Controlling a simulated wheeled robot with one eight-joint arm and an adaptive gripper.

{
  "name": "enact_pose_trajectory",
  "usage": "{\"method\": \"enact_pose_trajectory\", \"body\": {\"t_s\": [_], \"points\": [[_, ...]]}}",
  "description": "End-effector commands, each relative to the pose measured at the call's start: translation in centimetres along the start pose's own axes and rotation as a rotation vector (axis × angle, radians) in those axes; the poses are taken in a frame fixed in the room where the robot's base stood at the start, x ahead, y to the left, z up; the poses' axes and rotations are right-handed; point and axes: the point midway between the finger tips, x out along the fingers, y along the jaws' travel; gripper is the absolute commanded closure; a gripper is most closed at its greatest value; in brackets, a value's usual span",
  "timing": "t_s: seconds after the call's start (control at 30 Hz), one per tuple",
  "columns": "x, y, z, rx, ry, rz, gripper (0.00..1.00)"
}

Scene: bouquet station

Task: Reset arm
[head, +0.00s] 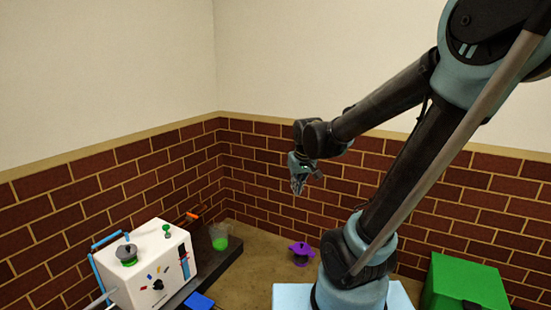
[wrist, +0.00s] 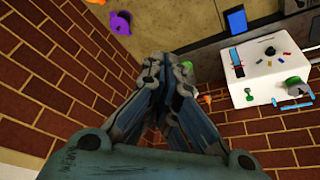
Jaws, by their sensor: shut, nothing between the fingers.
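My gripper (head: 298,188) hangs in the air in front of the brick wall near the room corner, fingers pointing down. It is shut and empty. In the wrist view my gripper (wrist: 162,62) shows its fingers close together, with nothing between them. My arm reaches in from the right of the head view, raised above the counter.
A white machine (head: 155,268) with a blue handle stands at the left. Beside it are a green translucent cup (head: 219,238) and a blue item (head: 199,301). A purple pot-like object (head: 301,252) sits on the brown counter (head: 258,264). A green box (head: 463,285) is at the right.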

Motion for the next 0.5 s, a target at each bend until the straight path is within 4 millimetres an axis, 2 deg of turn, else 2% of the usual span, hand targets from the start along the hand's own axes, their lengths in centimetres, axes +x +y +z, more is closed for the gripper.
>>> {"method": "enact_pose_trajectory", "body": {"t_s": [0.03, 0.2, 0.5], "points": [[-0.5, 0.9, 1.4, 0.020, -0.011, 0.007, 1.00], [-1.6, 3.0, 5.6, 0.079, -0.048, 0.025, 1.00], [-2.8, 5.3, 13.2, 0.181, -0.111, 0.051, 1.00]]}}
